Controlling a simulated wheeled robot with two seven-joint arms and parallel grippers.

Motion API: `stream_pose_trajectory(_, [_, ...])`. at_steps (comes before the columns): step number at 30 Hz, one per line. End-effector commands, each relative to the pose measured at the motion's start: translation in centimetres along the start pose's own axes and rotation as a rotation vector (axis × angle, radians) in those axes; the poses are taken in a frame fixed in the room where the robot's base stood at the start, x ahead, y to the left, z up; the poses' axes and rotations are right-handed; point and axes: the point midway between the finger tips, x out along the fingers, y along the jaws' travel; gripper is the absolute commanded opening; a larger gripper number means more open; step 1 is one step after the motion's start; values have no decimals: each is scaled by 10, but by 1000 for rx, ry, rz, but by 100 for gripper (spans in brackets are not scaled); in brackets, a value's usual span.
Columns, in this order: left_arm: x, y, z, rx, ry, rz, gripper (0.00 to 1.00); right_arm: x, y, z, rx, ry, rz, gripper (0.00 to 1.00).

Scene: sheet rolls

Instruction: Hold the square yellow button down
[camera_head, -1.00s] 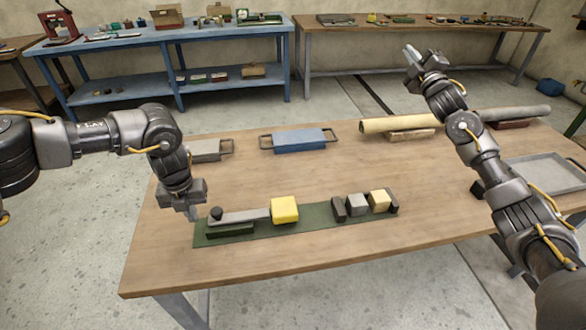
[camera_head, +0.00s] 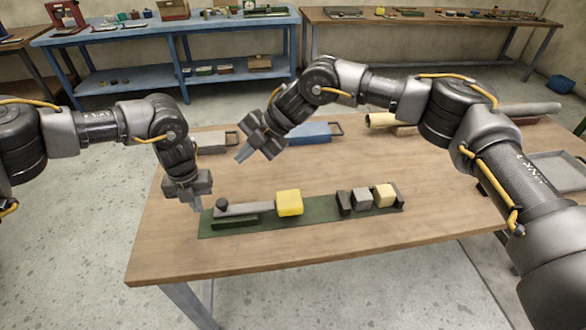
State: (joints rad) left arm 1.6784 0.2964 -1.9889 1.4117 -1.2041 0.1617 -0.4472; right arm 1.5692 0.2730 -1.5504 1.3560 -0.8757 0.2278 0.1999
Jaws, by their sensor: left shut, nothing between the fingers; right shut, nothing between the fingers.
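The square yellow button (camera_head: 289,203) sits on a dark green base strip (camera_head: 320,226) near the front of the wooden table. A grey bar (camera_head: 246,210) with a dark knob (camera_head: 222,204) lies to its left on the same strip. My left gripper (camera_head: 197,207) is shut, pointing down just left of the strip's left end, apart from the button. My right gripper (camera_head: 241,156) is shut and empty. It is in the air, above and to the left of the button in the picture, tilted down to the left.
Dark, grey and cream blocks (camera_head: 362,199) stand on the strip's right part. A blue tray (camera_head: 310,135), partly hidden by my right arm, and a grey tray (camera_head: 209,142) lie behind. A tan roll (camera_head: 382,119) and a metal tray (camera_head: 562,169) are at the right.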

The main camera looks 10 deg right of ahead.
Motion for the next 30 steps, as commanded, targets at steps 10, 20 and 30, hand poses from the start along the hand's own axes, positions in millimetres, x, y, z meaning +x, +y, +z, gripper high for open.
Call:
stream_pose_trajectory(10, [0,0,0,0,0,0,0,-38,-96,24,132,-315,-561,0])
stream_pose_trajectory(20, [0,0,0,0,0,0,0,-55,-110,32,175,-396,-638,0])
stream_pose_trajectory(30, [0,0,0,0,0,0,0,-28,-131,43,173,-393,-639,0])
